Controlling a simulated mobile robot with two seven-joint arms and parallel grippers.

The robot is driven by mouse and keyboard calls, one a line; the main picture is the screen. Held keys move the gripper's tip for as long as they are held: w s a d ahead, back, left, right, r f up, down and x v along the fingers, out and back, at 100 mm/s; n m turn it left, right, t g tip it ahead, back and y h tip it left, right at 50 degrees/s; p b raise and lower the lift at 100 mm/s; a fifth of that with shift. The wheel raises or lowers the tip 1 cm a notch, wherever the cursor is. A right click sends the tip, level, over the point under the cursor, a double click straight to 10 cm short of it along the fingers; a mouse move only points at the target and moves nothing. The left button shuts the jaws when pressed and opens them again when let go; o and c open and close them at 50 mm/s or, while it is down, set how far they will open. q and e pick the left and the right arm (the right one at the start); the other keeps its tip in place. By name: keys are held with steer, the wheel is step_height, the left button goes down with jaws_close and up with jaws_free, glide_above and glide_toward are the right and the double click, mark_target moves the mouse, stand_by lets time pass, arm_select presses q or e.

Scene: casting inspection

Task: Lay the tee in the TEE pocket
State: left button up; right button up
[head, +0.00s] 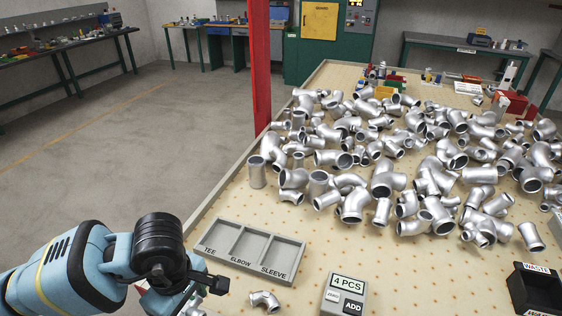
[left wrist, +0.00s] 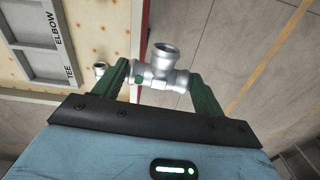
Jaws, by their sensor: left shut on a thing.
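My left gripper (head: 207,286) is low at the table's front left edge, in front of the sorting tray. In the left wrist view the green fingers (left wrist: 160,78) are shut on a silver tee (left wrist: 163,65), gripped across its straight run with its branch opening upward in the picture. In the head view the tee is mostly hidden by the gripper. The grey tray (head: 256,265) has three pockets labelled TEE, ELBOW and SLEEVE. The TEE pocket (head: 217,237) is the leftmost and looks empty; it also shows in the left wrist view (left wrist: 42,66). My right gripper is out of view.
A loose elbow fitting (head: 265,299) lies in front of the tray. A grey "4 PCS" box with an ADD button (head: 345,294) stands to its right. A large heap of silver fittings (head: 400,160) covers the table behind. A black waste bin (head: 535,290) is at far right.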

arm_select(q)
steer(key=w+a+r+m, duration=0.2)
steer(key=r+m, duration=0.3)
steer(key=m, duration=0.8)
steer(key=shift+a+r, duration=0.4)
steer(key=shift+a, duration=0.45)
steer(key=s+f, duration=0.4)
steer(key=f, duration=1.1)
